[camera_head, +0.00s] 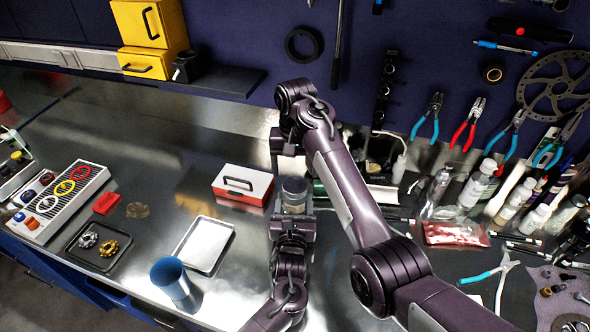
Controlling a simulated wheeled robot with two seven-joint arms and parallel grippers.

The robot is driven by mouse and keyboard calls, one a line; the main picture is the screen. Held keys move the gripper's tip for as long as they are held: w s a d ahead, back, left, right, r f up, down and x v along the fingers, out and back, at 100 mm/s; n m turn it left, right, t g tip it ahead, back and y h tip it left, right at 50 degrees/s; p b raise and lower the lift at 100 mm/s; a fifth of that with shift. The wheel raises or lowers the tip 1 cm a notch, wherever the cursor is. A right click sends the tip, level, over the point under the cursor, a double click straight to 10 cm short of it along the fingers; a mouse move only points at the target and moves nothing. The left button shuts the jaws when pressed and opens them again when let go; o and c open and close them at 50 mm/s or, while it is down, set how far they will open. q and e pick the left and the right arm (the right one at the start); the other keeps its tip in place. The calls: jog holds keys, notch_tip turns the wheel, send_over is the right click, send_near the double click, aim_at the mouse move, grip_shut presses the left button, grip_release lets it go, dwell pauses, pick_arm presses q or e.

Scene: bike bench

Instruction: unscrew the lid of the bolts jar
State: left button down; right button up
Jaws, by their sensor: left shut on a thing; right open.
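The bolts jar (293,204), a small clear jar with a dark grey lid (294,186), stands upright near the middle of the bench. My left gripper (293,214) reaches it from the front and is shut around the jar's lower body. My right gripper (288,158) is open and points down just behind and above the lid. I cannot tell whether its fingers touch the lid. The jar's contents are too small to make out.
A red and white box (243,185) stands close left of the jar. Bottles (478,183) and pliers (490,273) crowd the right side. My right forearm crosses the middle.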

aim_at(295, 184)
notch_tip(295, 184, up, 2)
jog(key=shift+w+r+m, duration=0.1)
jog(key=shift+r+m, duration=0.15)
jog(key=shift+m, duration=0.95)
jog(key=shift+r, duration=0.25)
jog(key=shift+f+m, duration=0.1)
jog(key=shift+m, duration=0.3)
notch_tip(295, 184, down, 8)
jog(key=shift+r, duration=0.2)
jog(key=c, duration=1)
jog(key=n, duration=0.3)
jog(key=o, duration=1.1)
